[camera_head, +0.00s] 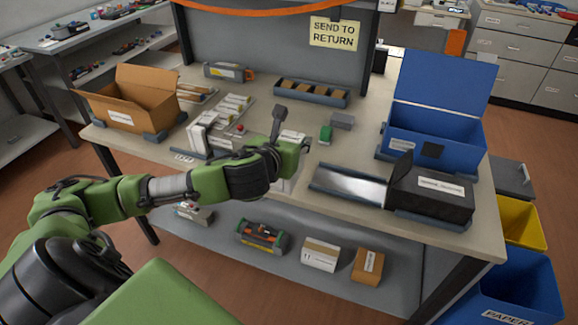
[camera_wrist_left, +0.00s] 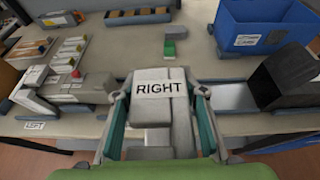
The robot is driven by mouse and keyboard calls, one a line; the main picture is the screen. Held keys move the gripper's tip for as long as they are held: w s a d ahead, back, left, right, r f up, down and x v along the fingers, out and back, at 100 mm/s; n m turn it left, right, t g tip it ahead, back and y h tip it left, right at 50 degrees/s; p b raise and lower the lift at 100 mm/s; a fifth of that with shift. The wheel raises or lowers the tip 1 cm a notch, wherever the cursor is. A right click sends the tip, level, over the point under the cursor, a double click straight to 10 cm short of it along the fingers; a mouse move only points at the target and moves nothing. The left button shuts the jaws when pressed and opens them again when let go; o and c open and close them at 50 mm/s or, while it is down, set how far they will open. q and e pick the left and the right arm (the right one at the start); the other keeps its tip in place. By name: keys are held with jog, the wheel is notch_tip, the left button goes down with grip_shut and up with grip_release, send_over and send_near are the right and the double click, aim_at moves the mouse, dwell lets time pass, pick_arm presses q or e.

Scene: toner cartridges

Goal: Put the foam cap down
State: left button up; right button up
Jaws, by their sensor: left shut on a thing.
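A pale grey foam cap labelled RIGHT (camera_wrist_left: 160,90) is between the fingers of my left gripper (camera_wrist_left: 160,105) in the left wrist view. The gripper is shut on it, one finger along each side. In the head view my left gripper (camera_head: 292,150) is over the front middle of the table (camera_head: 345,155), and my own wrist hides most of the cap. I cannot tell whether the cap touches the table. My right gripper is not in view.
An open cardboard box (camera_head: 125,105) stands at the left. A blue bin (camera_head: 435,130) is at the right, behind a black box (camera_head: 430,190) and a metal chute (camera_head: 348,184). A green block (camera_head: 326,133) and a divided tray (camera_head: 297,93) lie behind the gripper.

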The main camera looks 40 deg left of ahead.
aim_at(285, 130)
pick_arm(q)
jog(key=shift+a+r, duration=1.1)
jog(key=shift+r, duration=0.05)
jog(key=shift+w+a, duration=0.1)
jog(key=shift+a, duration=0.05)
jog(key=shift+w+a+f+p, duration=0.3)
jog(key=shift+w+a+f, duration=0.6)
jog(key=shift+w+f, duration=1.2)
jog(key=shift+w+a+f+p, duration=0.3)
jog(key=shift+w+a+f, duration=0.65)
jog(key=shift+w+f, duration=1.2)
jog(key=shift+w+a+f+p, duration=0.3)
jog(key=shift+w+a+f, duration=0.6)
jog(key=shift+w+f, duration=1.2)
jog(key=shift+s+f, duration=0.15)
jog(key=shift+f, duration=0.05)
jog(key=o, duration=0.9)
jog(key=shift+r, duration=0.15)
jog(key=v, duration=1.2)
